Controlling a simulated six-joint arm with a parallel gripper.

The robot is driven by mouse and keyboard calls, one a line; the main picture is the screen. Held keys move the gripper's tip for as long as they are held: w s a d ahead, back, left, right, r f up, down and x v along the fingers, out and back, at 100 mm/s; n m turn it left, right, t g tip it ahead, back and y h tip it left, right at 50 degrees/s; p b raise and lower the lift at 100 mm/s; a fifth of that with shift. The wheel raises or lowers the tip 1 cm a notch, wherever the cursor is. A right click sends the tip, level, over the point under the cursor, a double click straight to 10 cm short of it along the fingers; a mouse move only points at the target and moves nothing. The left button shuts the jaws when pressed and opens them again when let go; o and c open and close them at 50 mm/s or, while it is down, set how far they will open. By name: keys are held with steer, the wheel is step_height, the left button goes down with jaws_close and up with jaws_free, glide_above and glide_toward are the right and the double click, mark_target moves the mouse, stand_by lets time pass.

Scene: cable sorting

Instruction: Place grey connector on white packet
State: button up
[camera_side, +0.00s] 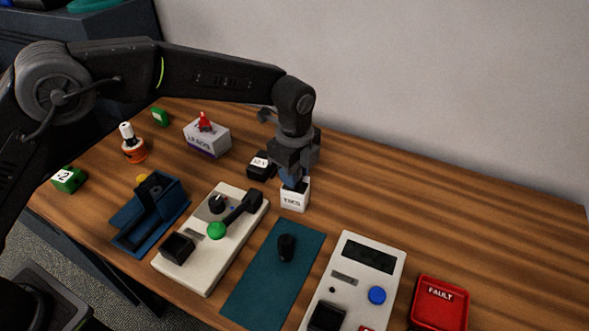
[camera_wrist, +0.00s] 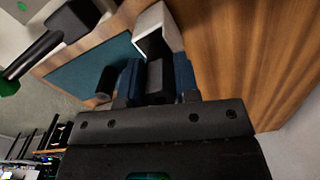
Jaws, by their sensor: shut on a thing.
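My gripper (camera_side: 293,178) points down with its blue fingertips at the top of a small white box-shaped packet (camera_side: 295,197) with dark lettering on its front. In the wrist view, a dark grey connector (camera_wrist: 155,76) sits between the two blue fingers, so my gripper (camera_wrist: 158,80) is shut on it. The white packet (camera_wrist: 152,22) shows just beyond the fingertips. The connector is hidden by the fingers in the side view. I cannot tell whether it touches the packet.
A black connector (camera_side: 286,247) stands on the teal mat (camera_side: 262,290). A black box (camera_side: 261,166) is close left of my gripper. A beige panel with a lever (camera_side: 190,268), a grey meter (camera_side: 350,285) and a red FAULT bin (camera_side: 440,302) stand in front. The table to the right is clear.

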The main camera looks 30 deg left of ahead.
steer(key=o, duration=0.9)
steer(key=shift+f, duration=0.1)
steer(key=shift+o, duration=0.2)
step_height(320, 180, up, 12)
steer(key=shift+r, duration=0.2)
